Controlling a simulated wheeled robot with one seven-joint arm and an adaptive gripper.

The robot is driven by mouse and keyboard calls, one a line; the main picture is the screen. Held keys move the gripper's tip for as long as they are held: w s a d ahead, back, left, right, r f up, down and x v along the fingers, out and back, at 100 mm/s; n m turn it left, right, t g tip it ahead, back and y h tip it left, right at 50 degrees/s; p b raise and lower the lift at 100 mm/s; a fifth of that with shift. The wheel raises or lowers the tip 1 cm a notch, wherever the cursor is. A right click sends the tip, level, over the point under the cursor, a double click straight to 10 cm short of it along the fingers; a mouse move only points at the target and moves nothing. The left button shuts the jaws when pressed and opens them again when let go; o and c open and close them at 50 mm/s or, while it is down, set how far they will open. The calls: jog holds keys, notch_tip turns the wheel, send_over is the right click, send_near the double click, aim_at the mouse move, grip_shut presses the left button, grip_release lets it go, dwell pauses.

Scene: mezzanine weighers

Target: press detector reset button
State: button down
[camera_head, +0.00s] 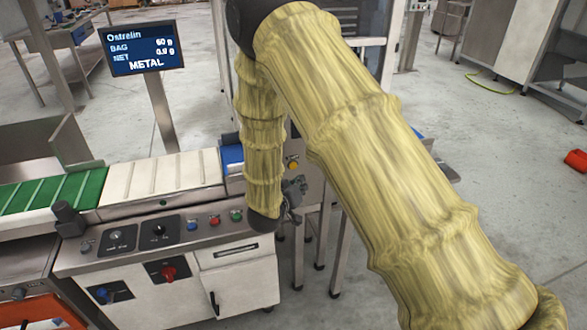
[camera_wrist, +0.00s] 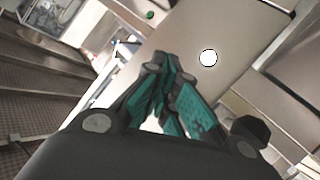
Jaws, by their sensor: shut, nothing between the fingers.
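A screen (camera_head: 143,48) on a post reads "Ostrelin", "BAG 60 g", "NET 0.0 g" and "METAL". A yellow button (camera_head: 293,165) sits on a grey upright panel right of the belts, just above my gripper (camera_head: 296,190). The console in front carries a blue button (camera_head: 192,227), a red button (camera_head: 214,221) and a green button (camera_head: 237,215). I cannot read which button is the detector reset. In the wrist view my gripper (camera_wrist: 168,75) is shut and empty, with green finger pads. A round white spot (camera_wrist: 208,57) shows on a pale surface beyond the fingertips.
A green belt (camera_head: 50,193) and a white cleated belt (camera_head: 160,177) run along the left. The console (camera_head: 215,258) has rotary knobs, one of them red (camera_head: 168,272). My arm hides much of the middle and right. Open floor (camera_head: 500,130) shows at right.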

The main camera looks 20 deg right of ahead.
jog(key=shift+w, duration=1.85)
jog(key=shift+w+a+p, duration=0.1)
jog(key=shift+w+p, duration=0.2)
jog(key=shift+w, duration=0.5)
dwell(0.9)
jog(key=shift+s, duration=0.15)
jog(key=shift+s+p, duration=0.3)
jog(key=shift+s, duration=0.4)
jog(key=s+p, duration=0.1)
jog(key=s, duration=0.4)
dwell(0.7)
dwell(0.6)
